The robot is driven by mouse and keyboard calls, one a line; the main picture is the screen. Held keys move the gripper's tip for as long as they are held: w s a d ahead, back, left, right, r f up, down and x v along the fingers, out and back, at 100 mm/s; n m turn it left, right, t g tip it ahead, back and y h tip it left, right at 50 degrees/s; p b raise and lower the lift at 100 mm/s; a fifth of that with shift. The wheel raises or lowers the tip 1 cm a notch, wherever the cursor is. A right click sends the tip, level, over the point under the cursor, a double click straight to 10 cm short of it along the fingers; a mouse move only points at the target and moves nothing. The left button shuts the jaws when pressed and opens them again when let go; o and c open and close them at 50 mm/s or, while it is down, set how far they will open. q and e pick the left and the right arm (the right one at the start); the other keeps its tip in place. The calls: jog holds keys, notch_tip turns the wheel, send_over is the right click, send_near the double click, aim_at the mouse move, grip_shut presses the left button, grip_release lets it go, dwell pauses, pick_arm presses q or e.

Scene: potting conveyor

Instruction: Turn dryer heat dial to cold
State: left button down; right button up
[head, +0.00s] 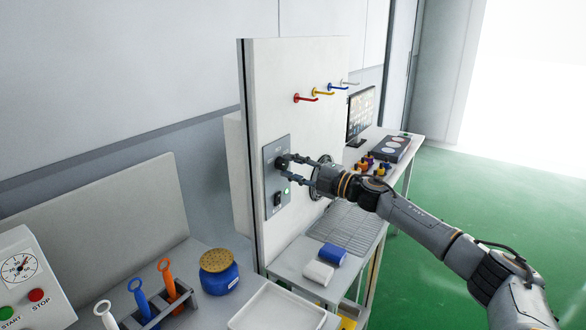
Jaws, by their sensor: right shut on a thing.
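The dryer's control plate (270,203) is a grey panel on the white upright wall in the middle of the head view. A dark round dial (281,163) sits on its upper part. A dark switch (277,199) and a green light (287,191) are below it. My right gripper (286,169) reaches in from the right and is shut on the dial. Its fingers partly cover the dial, so I cannot tell the dial's setting. My left gripper is not in view.
Red, yellow and blue hooks (306,98) stick out of the wall above. A wire rack (345,227), a blue block (332,255) and a white block (318,272) lie below. A white tray (240,322), blue jar (220,280) and tool holder (178,310) stand in front.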

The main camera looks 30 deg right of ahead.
jog(key=o, duration=1.1)
jog(key=shift+o, duration=0.2)
jog(key=shift+s, duration=0.1)
jog(key=shift+s+d+f, duration=0.15)
jog(key=shift+s, duration=0.1)
jog(key=v, duration=1.1)
jog(key=shift+s, duration=0.15)
